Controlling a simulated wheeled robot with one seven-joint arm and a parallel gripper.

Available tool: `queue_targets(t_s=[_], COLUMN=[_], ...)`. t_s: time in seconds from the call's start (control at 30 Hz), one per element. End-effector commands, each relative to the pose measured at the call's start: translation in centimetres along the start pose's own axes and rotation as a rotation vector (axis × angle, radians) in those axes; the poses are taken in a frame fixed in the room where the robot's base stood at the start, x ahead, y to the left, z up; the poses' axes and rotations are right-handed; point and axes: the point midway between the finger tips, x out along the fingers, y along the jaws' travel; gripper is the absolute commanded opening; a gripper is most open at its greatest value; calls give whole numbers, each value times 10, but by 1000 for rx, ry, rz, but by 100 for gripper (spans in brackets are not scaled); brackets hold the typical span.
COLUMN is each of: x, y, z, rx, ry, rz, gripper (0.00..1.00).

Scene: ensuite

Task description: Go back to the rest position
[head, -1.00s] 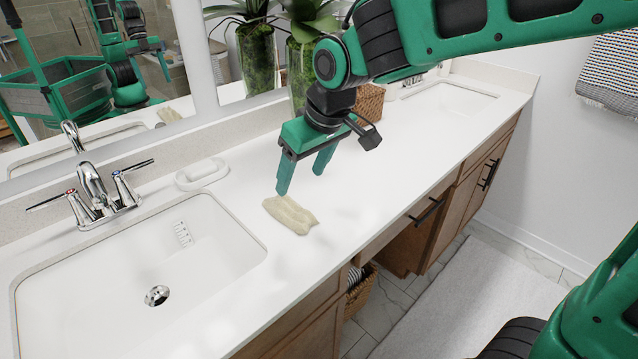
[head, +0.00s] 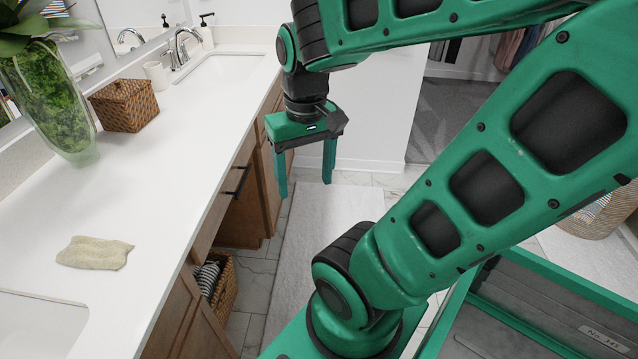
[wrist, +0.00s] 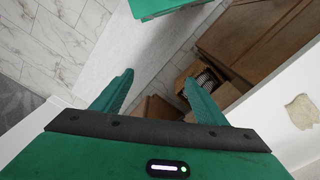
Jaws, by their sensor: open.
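My gripper (head: 305,185) hangs pointing down, open and empty, to the right of the counter's front edge and over the floor and mat. Its two fingers also show apart in the wrist view (wrist: 158,92), with nothing between them. A beige cloth (head: 94,253) lies on the white counter (head: 150,190), well to the left of my gripper. The cloth also shows at the right edge of the wrist view (wrist: 302,111).
A wicker box (head: 124,106), a glass vase with a plant (head: 50,105) and a white cup (head: 156,76) stand on the counter near the far sink (head: 225,67). A basket (head: 222,288) sits under the counter. A pale mat (head: 315,235) covers the floor.

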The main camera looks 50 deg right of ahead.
Motion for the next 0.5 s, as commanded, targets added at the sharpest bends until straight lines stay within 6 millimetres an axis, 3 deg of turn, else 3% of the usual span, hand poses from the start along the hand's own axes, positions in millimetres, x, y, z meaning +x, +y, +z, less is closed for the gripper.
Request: queue_targets(t_s=[0.13, 0.5], x=[6, 7], y=[26, 30], z=[26, 31], rx=[109, 128], ry=[-40, -49], rz=[-3, -3], gripper=[66, 66])
